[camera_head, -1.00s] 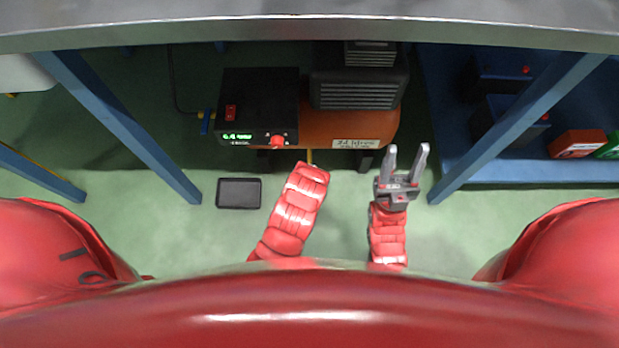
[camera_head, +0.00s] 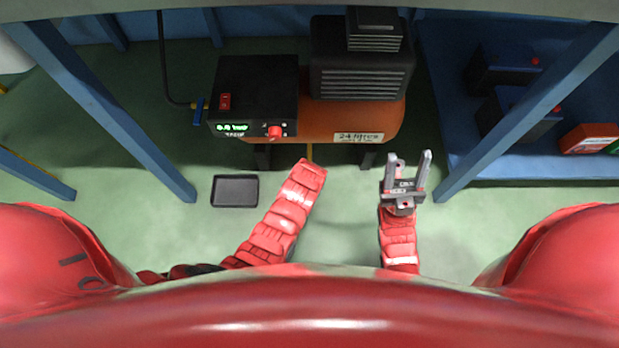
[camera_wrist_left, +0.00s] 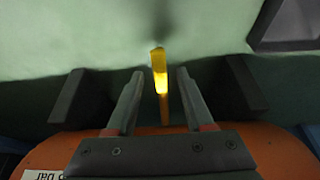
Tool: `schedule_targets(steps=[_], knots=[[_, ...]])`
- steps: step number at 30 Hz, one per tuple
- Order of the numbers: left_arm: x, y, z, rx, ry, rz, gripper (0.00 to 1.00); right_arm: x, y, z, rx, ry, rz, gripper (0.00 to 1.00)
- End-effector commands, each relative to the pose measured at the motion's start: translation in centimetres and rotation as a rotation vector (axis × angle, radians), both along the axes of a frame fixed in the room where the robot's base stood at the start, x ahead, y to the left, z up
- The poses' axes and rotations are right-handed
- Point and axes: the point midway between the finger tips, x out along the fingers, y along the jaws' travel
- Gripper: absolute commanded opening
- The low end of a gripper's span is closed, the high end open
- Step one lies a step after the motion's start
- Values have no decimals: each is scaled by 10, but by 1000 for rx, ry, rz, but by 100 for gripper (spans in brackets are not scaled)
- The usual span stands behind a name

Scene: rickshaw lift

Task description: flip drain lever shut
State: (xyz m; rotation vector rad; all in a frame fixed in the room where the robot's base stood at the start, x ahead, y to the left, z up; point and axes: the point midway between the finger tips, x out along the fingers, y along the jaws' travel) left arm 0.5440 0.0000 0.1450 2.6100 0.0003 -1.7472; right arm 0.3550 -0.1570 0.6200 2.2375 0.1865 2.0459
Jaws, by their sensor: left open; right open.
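The yellow drain lever (camera_head: 310,152) shows as a thin strip under the orange tank (camera_head: 318,125) in the head view. In the left wrist view the lever (camera_wrist_left: 160,72) runs up the picture from the tank (camera_wrist_left: 270,150), lit bright in its middle. My left gripper (camera_wrist_left: 160,74) is open, with one finger on each side of the lever and visible gaps between. In the head view its fingers are hidden beyond the end of the left forearm, near the tank's underside. My right gripper (camera_head: 408,160) is open and empty, in front of the tank's right end.
A black control box (camera_head: 256,85) with a red knob (camera_head: 274,132) and green display sits left of the tank. A black tray (camera_head: 235,191) lies on the floor. Blue table legs (camera_head: 125,130) stand on both sides. A blue shelf (camera_head: 500,165) is at right.

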Motion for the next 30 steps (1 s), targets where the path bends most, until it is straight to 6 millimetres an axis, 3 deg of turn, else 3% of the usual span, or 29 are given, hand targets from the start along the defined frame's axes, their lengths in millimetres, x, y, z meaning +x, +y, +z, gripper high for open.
schedule_targets(steps=[10,19,30], knots=[[2,0,-2,0,-1,0,52,0,0,-1,-2,-1,0,50],[2,0,-2,0,-1,0,0,0,0,-1,-2,-1,0,50],[2,0,-2,1,-1,0,0,0,0,-1,-2,-1,0,50]])
